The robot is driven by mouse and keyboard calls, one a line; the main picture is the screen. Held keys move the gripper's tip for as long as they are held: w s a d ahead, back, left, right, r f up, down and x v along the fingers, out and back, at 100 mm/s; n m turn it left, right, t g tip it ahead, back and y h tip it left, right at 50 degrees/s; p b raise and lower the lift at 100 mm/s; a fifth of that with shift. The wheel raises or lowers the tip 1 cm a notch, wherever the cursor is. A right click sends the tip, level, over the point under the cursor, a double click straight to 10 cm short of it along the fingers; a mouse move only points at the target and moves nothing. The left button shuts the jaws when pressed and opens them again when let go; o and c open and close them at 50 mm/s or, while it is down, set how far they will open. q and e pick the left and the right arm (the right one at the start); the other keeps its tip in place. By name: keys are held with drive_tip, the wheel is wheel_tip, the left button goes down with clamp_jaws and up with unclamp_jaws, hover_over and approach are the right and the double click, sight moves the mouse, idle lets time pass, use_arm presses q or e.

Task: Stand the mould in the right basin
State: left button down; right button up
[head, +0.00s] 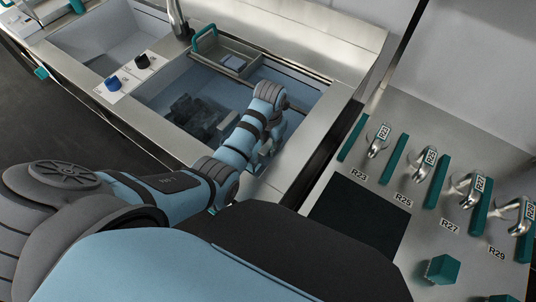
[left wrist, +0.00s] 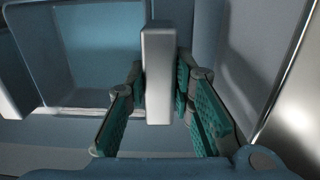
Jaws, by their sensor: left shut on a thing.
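My left arm reaches over the right basin (head: 300,97) in the head view, with its wrist bent down at the basin's right side. My left gripper (left wrist: 160,92) shows in the left wrist view with teal-padded fingers on both sides of a pale grey metal bar. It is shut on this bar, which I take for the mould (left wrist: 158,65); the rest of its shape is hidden. In the head view my own wrist hides most of the held piece. My right gripper is not in view.
The left basin (head: 88,48) looks empty. A tray with a teal handle (head: 204,38) spans the right basin's back. A dark shape (head: 200,113) shows low in that basin; I cannot tell what it is. A faucet (head: 177,18) rises behind. A panel with labelled taps (head: 425,163) stands right.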

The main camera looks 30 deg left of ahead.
use_arm(q)
wheel_tip(320, 180, down, 6)
drive_tip(key=shift+r+b, duration=0.1)
drive_tip(key=shift+b, duration=0.95)
drive_tip(key=c, duration=1.4)
unclamp_jaws()
drive_tip(key=r+p, duration=0.1)
drive_tip(key=r, duration=0.3)
drive_tip(key=r+p, duration=0.2)
drive_tip(key=r, duration=0.2)
drive_tip(key=r+p, duration=0.1)
drive_tip(key=r, duration=0.3)
drive_tip(key=shift+s+d+r+p, duration=0.1)
drive_tip(key=shift+s+p, duration=0.15)
drive_tip(key=shift+p, duration=0.15)
